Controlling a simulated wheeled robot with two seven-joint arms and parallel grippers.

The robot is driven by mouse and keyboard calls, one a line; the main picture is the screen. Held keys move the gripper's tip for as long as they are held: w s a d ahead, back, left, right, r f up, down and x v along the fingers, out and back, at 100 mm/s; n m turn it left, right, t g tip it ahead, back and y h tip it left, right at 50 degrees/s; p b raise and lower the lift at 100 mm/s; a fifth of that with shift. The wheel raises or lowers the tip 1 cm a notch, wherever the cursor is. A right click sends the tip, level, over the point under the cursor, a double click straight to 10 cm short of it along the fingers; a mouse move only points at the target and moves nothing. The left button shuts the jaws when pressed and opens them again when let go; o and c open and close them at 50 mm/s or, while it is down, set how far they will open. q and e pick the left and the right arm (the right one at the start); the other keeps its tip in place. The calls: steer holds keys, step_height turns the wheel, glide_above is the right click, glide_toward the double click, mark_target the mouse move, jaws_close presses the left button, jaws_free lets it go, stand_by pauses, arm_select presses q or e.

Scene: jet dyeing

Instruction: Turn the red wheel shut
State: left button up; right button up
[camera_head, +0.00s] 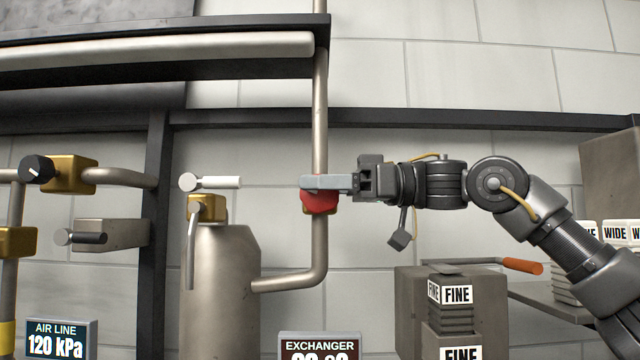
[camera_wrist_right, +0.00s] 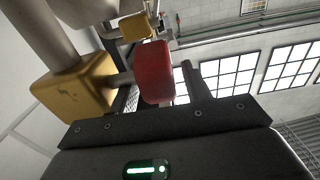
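The red wheel (camera_head: 319,203) is on the vertical pipe right of the tank in the head view, partly hidden behind my right gripper (camera_head: 310,183). The gripper reaches in from the right, with its grey fingers level across the wheel's upper part. In the right wrist view the red wheel (camera_wrist_right: 154,72) sits on a short stem from a yellow valve body (camera_wrist_right: 72,88). One dark finger (camera_wrist_right: 197,80) shows just right of the wheel; the other finger cannot be made out. Whether the fingers grip the wheel cannot be told. My left gripper is not in view.
A metal tank (camera_head: 215,280) with a white-handled lever (camera_head: 215,182) stands left of the wheel. A pipe (camera_head: 320,110) runs up behind the wheel. An orange-handled tool (camera_head: 523,266) and labelled boxes (camera_head: 412,300) are at lower right. The exchanger display (camera_head: 320,346) is below.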

steer(key=c, duration=0.9)
steer(key=y+b, duration=0.1)
steer(key=b, duration=0.2)
steer(key=f+y+b, duration=0.1)
steer(key=y+b, duration=0.1)
steer(key=b, duration=0.1)
steer(key=shift+s+d, duration=0.1)
steer(key=shift+d, duration=0.05)
steer(key=shift+r+y+b, duration=0.3)
steer(key=shift+y+b, duration=0.2)
steer(key=shift+b, duration=0.1)
steer(key=shift+d+r, duration=0.15)
steer(key=shift+r, duration=0.1)
steer(key=o, duration=1)
